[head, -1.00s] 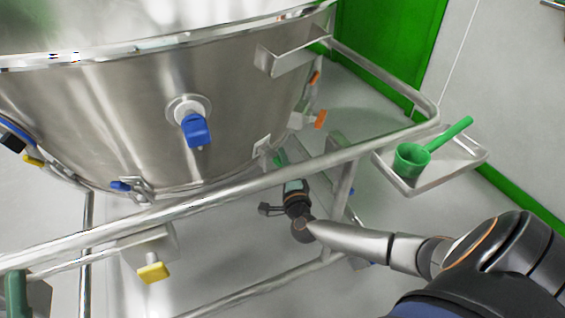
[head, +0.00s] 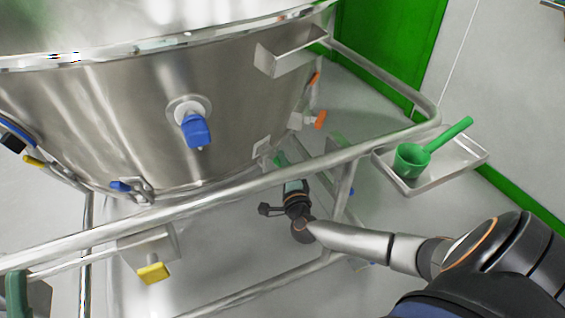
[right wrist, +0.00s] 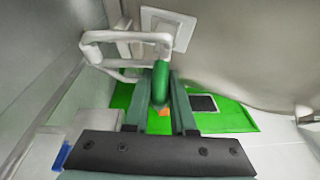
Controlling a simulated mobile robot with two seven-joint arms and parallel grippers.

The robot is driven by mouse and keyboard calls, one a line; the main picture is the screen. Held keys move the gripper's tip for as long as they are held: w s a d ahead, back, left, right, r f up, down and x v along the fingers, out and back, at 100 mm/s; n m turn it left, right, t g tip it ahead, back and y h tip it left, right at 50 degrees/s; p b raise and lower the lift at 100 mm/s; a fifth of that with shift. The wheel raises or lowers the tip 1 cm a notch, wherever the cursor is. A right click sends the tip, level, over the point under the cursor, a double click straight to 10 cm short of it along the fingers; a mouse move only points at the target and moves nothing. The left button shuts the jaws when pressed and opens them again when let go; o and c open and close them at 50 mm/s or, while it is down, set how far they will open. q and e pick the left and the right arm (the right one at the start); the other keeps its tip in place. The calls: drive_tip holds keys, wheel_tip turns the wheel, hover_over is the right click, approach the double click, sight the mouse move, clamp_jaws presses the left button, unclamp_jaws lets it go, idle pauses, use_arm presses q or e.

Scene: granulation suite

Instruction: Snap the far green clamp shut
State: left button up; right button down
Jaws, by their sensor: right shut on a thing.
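The far green clamp (head: 280,159) is low on the steel vessel's far right side, mostly hidden behind the frame rail and my gripper. In the right wrist view its green handle (right wrist: 160,82) stands between my fingers. Its pale wire loop (right wrist: 125,48) lies beside a square plate (right wrist: 172,28) on the vessel wall. I cannot tell whether the loop is hooked. My right gripper (right wrist: 160,112) is shut on the green handle; in the head view it reaches below the rail.
A steel frame rail (head: 230,180) runs around the vessel (head: 110,120), close above my right wrist. A blue-handled valve (head: 196,131) and an orange knob (head: 320,120) stick out of the vessel. A tray (head: 462,168) with a green scoop (head: 412,160) hangs at the right.

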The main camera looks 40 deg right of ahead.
use_arm(q)
drive_tip(key=shift+r, duration=0.1)
idle(0.5)
